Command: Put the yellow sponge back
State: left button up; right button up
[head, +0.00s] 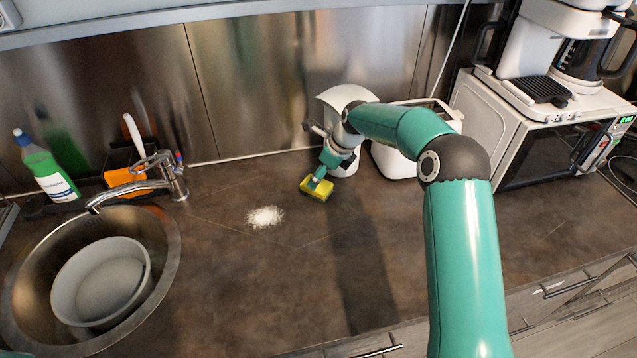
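The yellow sponge (310,191), with a darker green side, is near the middle of the counter, in front of a white appliance. My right gripper (318,181) reaches it from above and appears shut on it, a teal finger covering part of the sponge. I cannot tell whether the sponge touches the counter. An orange and black caddy (120,177) with a white-handled brush stands behind the sink tap. My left gripper is not in view.
A round sink (170,262) with a grey bowl (80,290) is at the left, with a tap (135,188) and green bottle (48,168) behind. White powder (264,217) lies on the counter (255,290). A white microwave (500,125) stands right. The front counter is clear.

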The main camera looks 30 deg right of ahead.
jog(key=v, duration=0.7)
jog(key=shift+b, duration=0.35)
